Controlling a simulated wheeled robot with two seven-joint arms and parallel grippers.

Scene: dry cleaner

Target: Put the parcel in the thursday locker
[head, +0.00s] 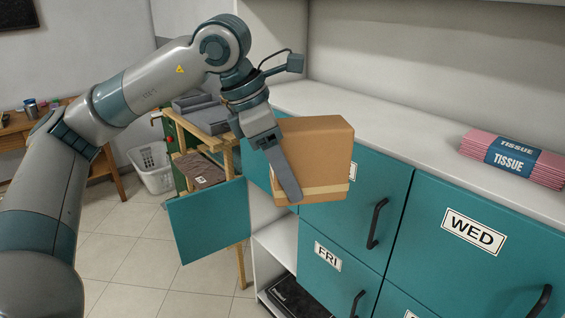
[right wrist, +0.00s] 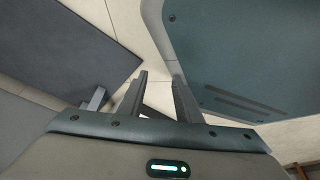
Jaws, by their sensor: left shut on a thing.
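My left gripper (head: 282,178) is shut on the parcel (head: 322,150), a brown cardboard box with a pale band near its bottom. The parcel partly covers a locker door with a mostly hidden label. No Thursday label is readable. An open teal door (head: 208,222) stands out at the left, beside an open white compartment (head: 282,238). In the right wrist view my right gripper (right wrist: 160,75) has its fingers apart with nothing between them.
Shut doors are marked FRI (head: 327,256) and WED (head: 473,231), with dark handles sticking out. A dark flat box (head: 296,298) lies in a low compartment. Pink tissue packs (head: 513,160) lie on the white counter (head: 400,122). A wooden rack, white basket (head: 152,168) and table stand left.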

